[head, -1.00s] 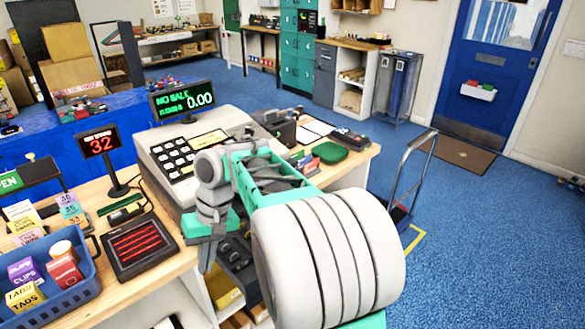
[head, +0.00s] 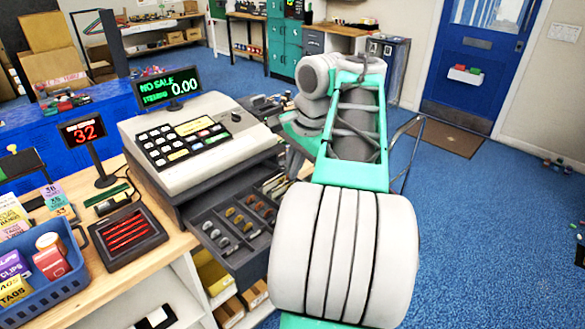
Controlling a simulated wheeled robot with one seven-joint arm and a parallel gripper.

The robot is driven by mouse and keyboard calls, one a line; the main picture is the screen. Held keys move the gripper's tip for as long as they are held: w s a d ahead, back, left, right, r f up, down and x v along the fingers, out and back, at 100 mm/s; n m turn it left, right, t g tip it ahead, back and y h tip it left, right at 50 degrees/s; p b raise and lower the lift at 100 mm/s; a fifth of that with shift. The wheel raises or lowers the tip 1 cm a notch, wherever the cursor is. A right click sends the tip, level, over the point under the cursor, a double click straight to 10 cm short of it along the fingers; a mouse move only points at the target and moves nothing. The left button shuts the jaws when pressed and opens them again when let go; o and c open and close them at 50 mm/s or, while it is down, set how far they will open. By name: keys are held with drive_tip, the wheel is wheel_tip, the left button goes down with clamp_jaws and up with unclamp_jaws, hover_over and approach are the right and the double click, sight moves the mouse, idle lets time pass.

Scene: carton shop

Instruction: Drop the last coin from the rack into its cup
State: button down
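The cash drawer (head: 188,206) stands open below the register (head: 150,128). Its front part has several rounded cups with copper, gold and silver coloured coins in them; banknote slots lie farther right. A dark tray with red grooves (head: 125,236) lies on the counter left of the drawer; I cannot tell whether it is the coin rack, and I see no coin in it. My gripper (head: 297,140) is right of the register, beyond the drawer, mostly hidden by my own arm. Its fingertips do not show clearly, so I cannot tell whether it holds a coin.
A red number display (head: 83,131) and a green-lit price display (head: 170,88) stand by the register. A blue basket (head: 50,295) of small boxes sits at the counter's left front. Shelves with yellow boxes (head: 213,278) are under the drawer.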

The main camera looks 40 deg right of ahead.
wheel_tip(320, 180, down, 4)
drive_tip(key=b, duration=0.3)
drive_tip(key=shift+r, duration=0.2)
drive_tip(key=c, duration=1.6)
unclamp_jaws()
drive_tip(key=p+v, duration=0.6)
drive_tip(key=v, duration=0.1)
drive_tip(key=shift+r, duration=0.4)
drive_tip(key=shift+s, duration=0.15)
